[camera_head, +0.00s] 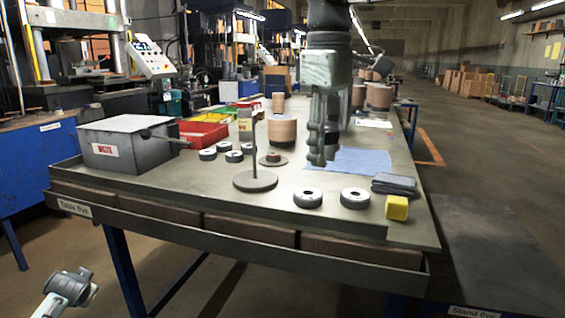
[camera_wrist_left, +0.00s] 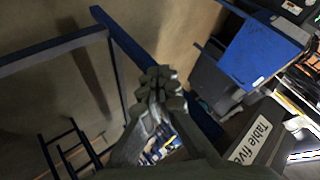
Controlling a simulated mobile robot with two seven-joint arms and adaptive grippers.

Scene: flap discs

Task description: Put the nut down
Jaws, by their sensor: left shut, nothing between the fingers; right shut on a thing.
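My right gripper (camera_head: 318,160) hangs fingers-down over the middle of the grey table (camera_head: 200,192), just left of and above a blue cloth. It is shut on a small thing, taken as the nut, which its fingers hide. My left gripper (camera_head: 84,282) is low at the lower left, off the table's front edge; it is shut and empty. Its closed fingers also show in the left wrist view (camera_wrist_left: 160,88). An upright rod stand (camera_head: 254,181) on a round base is left of the right gripper. A small round base with a reddish top (camera_head: 272,159) stands behind it.
Two dark discs (camera_head: 308,198) and a yellow block (camera_head: 396,207) lie near the front edge. A folded dark cloth (camera_head: 393,184) and the blue cloth (camera_head: 350,161) lie right. Several discs (camera_head: 207,154) lie by a grey box (camera_head: 125,146). Red bin (camera_head: 203,134) is behind.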

